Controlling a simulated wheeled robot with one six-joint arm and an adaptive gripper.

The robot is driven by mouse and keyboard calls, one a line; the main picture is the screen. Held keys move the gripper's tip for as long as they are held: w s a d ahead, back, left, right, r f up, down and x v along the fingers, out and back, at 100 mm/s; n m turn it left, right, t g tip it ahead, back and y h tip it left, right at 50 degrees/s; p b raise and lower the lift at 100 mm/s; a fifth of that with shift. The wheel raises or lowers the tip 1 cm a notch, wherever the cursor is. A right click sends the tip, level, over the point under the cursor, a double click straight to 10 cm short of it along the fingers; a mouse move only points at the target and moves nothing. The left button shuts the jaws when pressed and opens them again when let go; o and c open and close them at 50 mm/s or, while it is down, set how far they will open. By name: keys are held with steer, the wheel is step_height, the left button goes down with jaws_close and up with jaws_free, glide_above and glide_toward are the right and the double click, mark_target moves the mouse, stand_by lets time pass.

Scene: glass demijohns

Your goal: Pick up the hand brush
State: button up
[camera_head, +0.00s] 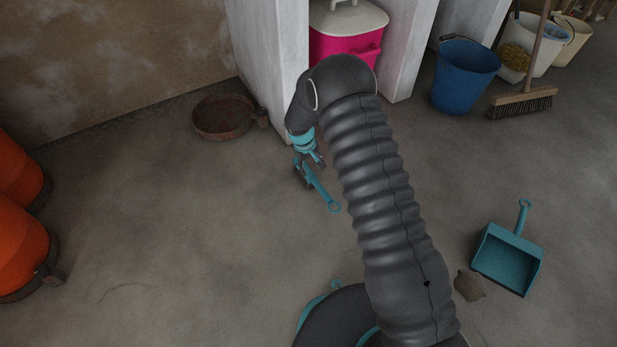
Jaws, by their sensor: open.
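The hand brush (322,191) lies on the concrete floor in the middle of the head view. Its teal handle points down and to the right and ends in a ring, and its dark head is partly hidden. My gripper (309,161) is open and pointed down at the brush's upper left end. The fingers overlap the brush in the picture; I cannot tell whether they touch it.
A teal dustpan (508,258) and a brown lump (469,285) lie at the lower right. A rusty round pan (224,117) is by the wall. A blue bucket (464,76) and a broom (522,100) stand upper right. Orange containers (18,250) stand left. Left floor is clear.

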mark_target(316, 182)
steer(key=f, duration=0.4)
steer(key=d+f, duration=0.1)
steer(key=f, duration=0.1)
steer(key=shift+w+f+b, duration=0.3)
steer(key=shift+w+f, duration=0.05)
steer(key=shift+f, duration=0.05)
steer(key=shift+d+f+b, duration=0.1)
steer(key=shift+d+f, duration=0.1)
steer(key=shift+f, duration=0.65)
steer(key=shift+d+f+b, duration=0.15)
steer(key=shift+d+f, duration=0.05)
steer(key=shift+f, duration=0.65)
steer(key=shift+d+f+b, duration=0.1)
steer(key=shift+d+f, duration=0.1)
steer(key=shift+f, duration=0.65)
jaws_close()
